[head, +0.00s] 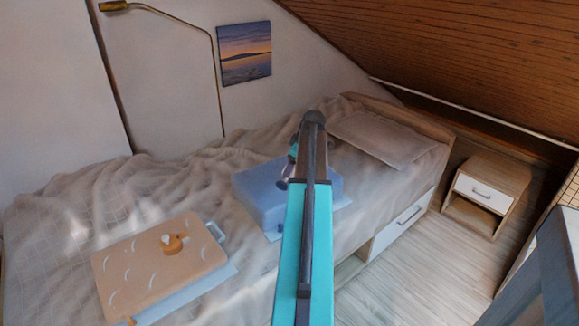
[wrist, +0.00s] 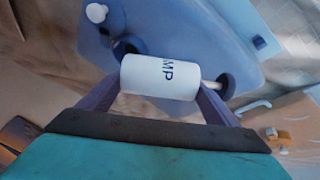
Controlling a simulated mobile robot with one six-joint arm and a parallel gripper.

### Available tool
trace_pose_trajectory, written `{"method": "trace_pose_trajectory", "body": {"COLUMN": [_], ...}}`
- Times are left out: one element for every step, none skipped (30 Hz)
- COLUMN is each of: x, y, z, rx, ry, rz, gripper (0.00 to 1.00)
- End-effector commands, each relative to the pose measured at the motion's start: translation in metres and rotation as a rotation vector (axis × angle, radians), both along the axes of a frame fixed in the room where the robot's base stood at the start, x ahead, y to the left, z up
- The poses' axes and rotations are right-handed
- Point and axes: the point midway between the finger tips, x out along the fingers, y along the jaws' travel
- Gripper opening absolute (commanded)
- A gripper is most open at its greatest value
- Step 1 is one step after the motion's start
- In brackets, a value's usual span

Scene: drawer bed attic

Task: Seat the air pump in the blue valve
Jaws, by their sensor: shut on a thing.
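My gripper (wrist: 160,92) is shut on the air pump (wrist: 158,76), a white cylinder with the letters "MP" showing. The pump lies crosswise between the fingers, and a thin pale nozzle points right. Behind it is the blue air mattress (wrist: 185,22), which also shows on the bed in the head view (head: 262,200). A dark blue round part, apparently the blue valve (wrist: 128,46), shows just beyond the pump's left end, beside a white cap (wrist: 96,12). Another dark round shape is by the nozzle; I cannot tell whether they touch. In the head view my arm hides most of the pump.
An orange-tan mattress (head: 140,268) with an orange valve (head: 174,243) lies on the bed at the front left. A pillow (head: 382,138) is at the bed's far end. A nightstand (head: 487,192) stands at right under the sloping wooden ceiling (head: 460,50).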

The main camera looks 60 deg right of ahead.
Motion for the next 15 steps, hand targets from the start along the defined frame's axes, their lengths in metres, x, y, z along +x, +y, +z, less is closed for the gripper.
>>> {"method": "trace_pose_trajectory", "body": {"x": [0.0052, 0.0069, 0.0088, 0.0098, 0.0106, 0.0112, 0.0113, 0.0113, 0.0112, 0.0111, 0.0109, 0.0109, 0.0109, 0.0108, 0.0109], "y": [-0.0039, -0.0047, -0.0056, -0.006, -0.0064, -0.0065, -0.0065, -0.0064, -0.0063, -0.0062, -0.0062, -0.0062, -0.0062, -0.0061, -0.0063], "z": [0.0001, -0.0002, -0.0004, -0.0005, -0.0007, -0.0007, -0.0008, -0.0008, -0.0008, -0.0008, -0.0008, -0.0008, -0.0007, -0.0008, -0.0008], "rx": [0.0, 0.0, 0.0, 0.0, -0.001, -0.001, -0.001, -0.001, -0.001, -0.001, -0.001, -0.001, -0.001, -0.001, -0.001], "ry": [0.0, 0.0, -0.001, -0.001, -0.001, -0.001, -0.001, -0.001, -0.001, -0.001, -0.001, -0.001, -0.001, -0.001, -0.001], "rz": [0.0, 0.0, 0.0, 0.0, 0.0, 0.0, 0.0, 0.0, 0.0, 0.0, 0.0, 0.0, 0.0, 0.0, 0.0], "gripper": [0.55, 0.55, 0.55, 0.55, 0.55, 0.55, 0.55, 0.55, 0.55, 0.55, 0.55, 0.55, 0.55, 0.55, 0.55]}}
